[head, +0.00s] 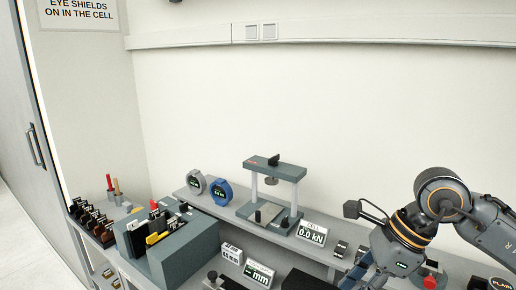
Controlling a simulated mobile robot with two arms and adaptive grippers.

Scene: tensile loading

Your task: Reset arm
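My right arm comes in from the right, bent over the bench. Its gripper (362,272) is at the bottom edge, partly cut off and partly behind my wrist; I cannot tell whether it is open or shut or holds anything. My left arm and gripper are not in view. A small tensile frame (275,172) with two light columns and a dark crosshead stands on the bench, left of my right arm and apart from it. A display beside it (311,233) reads 0.0 kN.
Two round gauges (221,192) stand left of the frame. A grey box (187,252) with black and yellow items is at lower left, beside a rack of dark pieces (92,222). A mm display (259,274) is in front. A red button (430,281) lies beneath my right arm.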

